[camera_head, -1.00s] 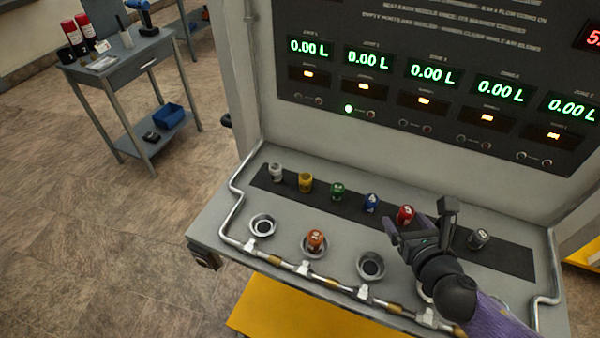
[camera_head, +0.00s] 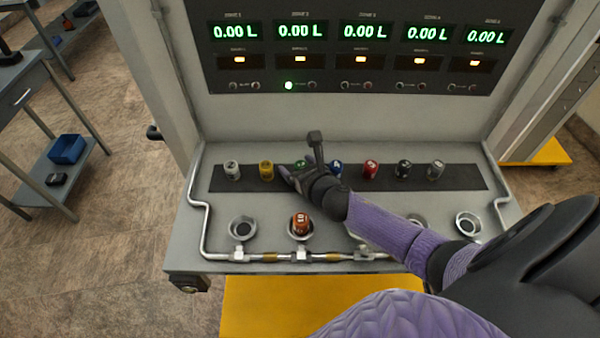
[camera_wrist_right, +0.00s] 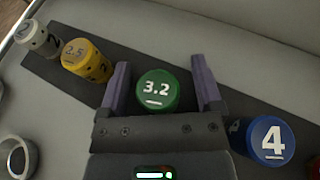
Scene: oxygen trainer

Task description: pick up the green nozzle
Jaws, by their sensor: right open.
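The green nozzle (camera_wrist_right: 157,91), marked 3.2, stands on the dark strip. In the right wrist view it sits between the two spread fingers of my right gripper (camera_wrist_right: 159,88), with a gap on each side. In the head view my right gripper (camera_head: 299,165) is over the strip and mostly hides the green nozzle (camera_head: 300,163). The right gripper is open and holds nothing. My left gripper is not in view.
The yellow nozzle (camera_wrist_right: 86,61) stands to the left and the blue nozzle (camera_wrist_right: 267,138) close to the right finger. White, red, dark and grey nozzles share the strip (camera_head: 460,178). An orange nozzle (camera_head: 301,223) sits in a front socket.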

